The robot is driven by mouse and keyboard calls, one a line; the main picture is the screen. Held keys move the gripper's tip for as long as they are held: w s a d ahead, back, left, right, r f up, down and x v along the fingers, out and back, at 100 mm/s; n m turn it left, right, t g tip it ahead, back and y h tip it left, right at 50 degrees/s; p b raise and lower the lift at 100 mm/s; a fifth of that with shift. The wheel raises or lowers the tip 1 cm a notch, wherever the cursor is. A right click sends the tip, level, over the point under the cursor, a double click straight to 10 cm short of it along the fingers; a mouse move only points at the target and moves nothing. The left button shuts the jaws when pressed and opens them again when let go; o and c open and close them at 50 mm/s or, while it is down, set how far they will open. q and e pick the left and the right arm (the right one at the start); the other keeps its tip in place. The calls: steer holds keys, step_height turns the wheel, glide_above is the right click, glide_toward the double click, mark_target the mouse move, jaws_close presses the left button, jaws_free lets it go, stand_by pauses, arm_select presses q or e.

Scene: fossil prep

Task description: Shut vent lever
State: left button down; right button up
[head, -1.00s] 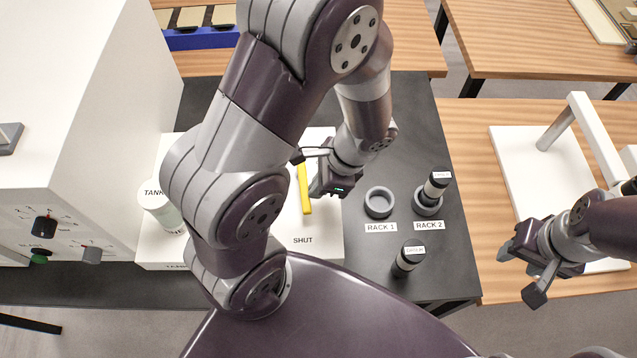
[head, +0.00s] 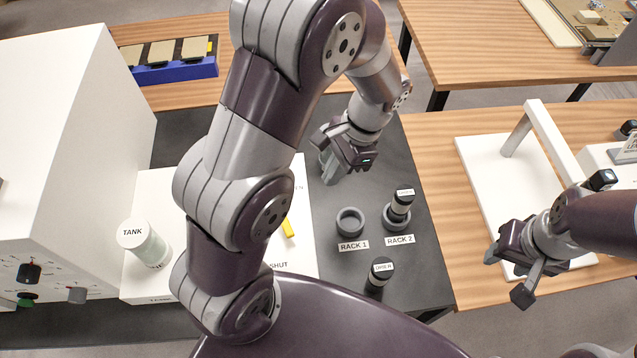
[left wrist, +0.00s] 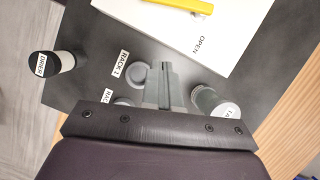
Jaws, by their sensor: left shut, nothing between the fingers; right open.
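The yellow vent lever (head: 288,228) sits on a white panel (head: 303,235), mostly hidden behind my left arm in the head view. My left gripper (head: 328,170) is shut and empty, off the panel's right side and apart from the lever. Its closed fingers (left wrist: 160,85) show in the left wrist view. My right gripper (head: 507,275) is open and empty at the right.
A white-lidded TANK jar (head: 145,243) stands on the panel's left. Rack 1 (head: 350,222) is an empty ring; Rack 2 (head: 396,218) holds a black-capped vial (head: 402,202). Another vial (head: 378,275) stands in front. A white cabinet (head: 70,130) is at left.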

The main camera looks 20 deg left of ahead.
arm_select(q)
steer(key=s+a+f, duration=0.1)
steer(key=f, duration=0.1)
steer(key=s+a+f, duration=0.2)
steer(key=f, duration=0.1)
steer(key=s+a+f, duration=0.1)
steer(key=s+f, duration=0.1)
steer(key=f, duration=0.1)
steer(key=shift+s+a+b, duration=0.25)
steer(key=shift+a+b, duration=0.05)
steer(key=shift+a, duration=0.05)
steer(key=shift+s+a, duration=0.3)
steer(key=shift+s, duration=0.15)
steer(key=shift+w+d+f, duration=0.1)
arm_select(e)
steer(key=shift+s+a+f, duration=0.1)
steer(key=shift+s+f, duration=0.05)
steer(key=shift+f, duration=0.3)
steer(key=shift+s+a+f, duration=0.1)
steer(key=shift+s+f, duration=0.05)
steer(key=shift+f, duration=0.25)
arm_select(q)
steer(key=shift+w, duration=0.1)
arm_select(e)
steer(key=shift+w+d, duration=0.1)
